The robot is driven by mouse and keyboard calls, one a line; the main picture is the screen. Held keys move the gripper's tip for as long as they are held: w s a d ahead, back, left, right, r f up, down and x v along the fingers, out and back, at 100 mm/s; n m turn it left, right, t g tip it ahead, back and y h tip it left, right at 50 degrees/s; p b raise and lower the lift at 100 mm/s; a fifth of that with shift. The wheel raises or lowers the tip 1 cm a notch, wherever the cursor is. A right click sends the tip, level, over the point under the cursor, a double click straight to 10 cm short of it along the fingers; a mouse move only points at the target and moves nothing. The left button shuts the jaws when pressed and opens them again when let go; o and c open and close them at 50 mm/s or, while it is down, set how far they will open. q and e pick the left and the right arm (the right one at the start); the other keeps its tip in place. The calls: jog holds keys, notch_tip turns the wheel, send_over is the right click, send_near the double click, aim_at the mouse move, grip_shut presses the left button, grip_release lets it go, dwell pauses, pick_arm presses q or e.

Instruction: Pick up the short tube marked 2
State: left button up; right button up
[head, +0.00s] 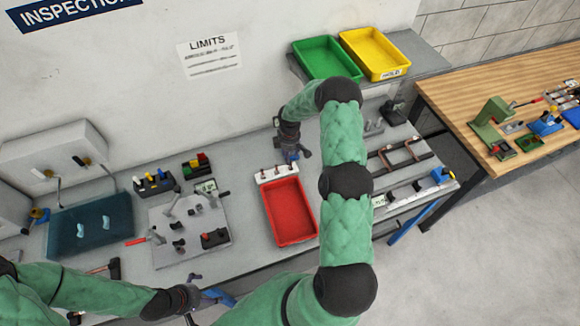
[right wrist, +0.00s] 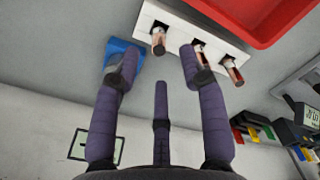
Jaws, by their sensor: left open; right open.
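A white rack (head: 276,177) at the back end of the red tray holds three short copper tubes upright in a row. In the right wrist view the tubes are the left one (right wrist: 158,42), the middle one (right wrist: 199,47) and the right one (right wrist: 232,71). No number on them is legible, so I cannot tell which is marked 2. My right gripper (head: 294,156) is open and empty beside the rack. In the right wrist view its fingers (right wrist: 160,68) point toward the rack, with the left tube beyond the gap. My left gripper (head: 196,300) is open near the bench's front edge.
The red tray (head: 290,212) stands in front of the rack. A blue piece (right wrist: 122,50) shows behind a finger in the right wrist view. Bent copper tubes (head: 400,160) lie to the right. A fixture plate (head: 190,240) stands left. Green (head: 325,58) and yellow (head: 375,52) trays stand behind.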

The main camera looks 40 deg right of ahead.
aim_at(291, 161)
jog(key=shift+s+f, duration=0.15)
jog(key=shift+f, duration=0.2)
notch_tip(291, 161, down, 3)
jog(key=shift+d+r+p, duration=0.1)
jog(key=shift+p, duration=0.7)
jog(key=shift+f, duration=0.65)
grip_shut()
